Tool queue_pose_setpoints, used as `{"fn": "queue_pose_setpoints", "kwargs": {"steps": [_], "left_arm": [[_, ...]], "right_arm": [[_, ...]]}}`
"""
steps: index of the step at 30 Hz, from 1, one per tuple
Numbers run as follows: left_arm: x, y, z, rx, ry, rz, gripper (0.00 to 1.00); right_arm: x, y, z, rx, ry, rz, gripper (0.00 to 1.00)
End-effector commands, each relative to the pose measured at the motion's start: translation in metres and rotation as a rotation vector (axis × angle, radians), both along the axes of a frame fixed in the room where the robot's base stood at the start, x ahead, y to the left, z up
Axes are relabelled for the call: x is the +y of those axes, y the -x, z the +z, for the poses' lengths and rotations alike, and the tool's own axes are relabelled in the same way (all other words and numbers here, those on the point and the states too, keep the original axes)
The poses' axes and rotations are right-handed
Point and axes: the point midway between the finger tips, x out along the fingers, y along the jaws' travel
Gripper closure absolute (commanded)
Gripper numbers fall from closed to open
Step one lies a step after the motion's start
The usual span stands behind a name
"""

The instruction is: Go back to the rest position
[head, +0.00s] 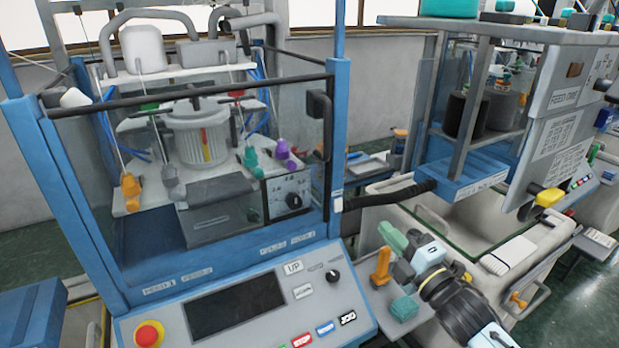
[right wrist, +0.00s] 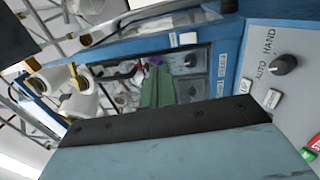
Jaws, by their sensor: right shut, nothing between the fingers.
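My right gripper (head: 390,235) is in the head view, just right of the blue-framed knitting machine (head: 340,120), with its arm coming in from the lower right. Its green fingers are closed together and hold nothing. They also show in the right wrist view (right wrist: 156,86), in front of the machine's panel and frame. The fingers look apart from the machine, but the exact gap is hard to tell. My left gripper is not in view.
The machine's control panel (head: 225,325) has a red stop button (head: 149,334) and a dark screen (head: 237,306). Orange (head: 381,267) and teal (head: 404,308) pieces are close to my right arm. A second machine (head: 475,180) stands at the right.

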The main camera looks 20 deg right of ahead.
Motion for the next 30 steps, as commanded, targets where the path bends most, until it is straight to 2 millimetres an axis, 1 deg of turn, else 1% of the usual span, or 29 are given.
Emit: {"fn": "queue_pose_setpoints", "kwargs": {"steps": [2,5,8,11,12,14,15,17,18,21,25,30], "left_arm": [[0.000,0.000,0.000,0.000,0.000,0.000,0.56],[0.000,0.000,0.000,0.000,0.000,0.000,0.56],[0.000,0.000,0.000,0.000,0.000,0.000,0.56],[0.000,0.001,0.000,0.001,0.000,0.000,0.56],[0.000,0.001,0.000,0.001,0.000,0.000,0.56],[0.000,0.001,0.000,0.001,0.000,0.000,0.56],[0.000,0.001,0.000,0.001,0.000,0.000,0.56],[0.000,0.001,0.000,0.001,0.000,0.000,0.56],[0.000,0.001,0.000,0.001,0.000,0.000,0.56],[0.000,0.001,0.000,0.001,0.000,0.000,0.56],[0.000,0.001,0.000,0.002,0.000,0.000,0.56],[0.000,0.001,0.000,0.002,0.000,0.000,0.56]], "right_arm": [[0.000,0.000,0.000,0.001,-0.002,-0.001,1.00],[0.002,0.002,-0.007,0.037,-0.038,-0.008,1.00],[0.008,0.009,-0.027,0.144,-0.142,-0.038,1.00],[0.019,0.024,-0.058,0.316,-0.314,-0.099,1.00],[0.024,0.033,-0.071,0.393,-0.392,-0.132,1.00],[0.033,0.049,-0.091,0.509,-0.511,-0.186,1.00],[0.040,0.061,-0.104,0.584,-0.588,-0.228,1.00],[0.049,0.082,-0.121,0.695,-0.698,-0.296,1.00],[0.056,0.095,-0.130,0.762,-0.765,-0.342,1.00],[0.070,0.129,-0.148,0.908,-0.907,-0.459,1.00],[0.085,0.167,-0.161,1.047,-1.037,-0.592,1.00],[0.102,0.209,-0.168,1.183,-1.158,-0.751,1.00]]}}
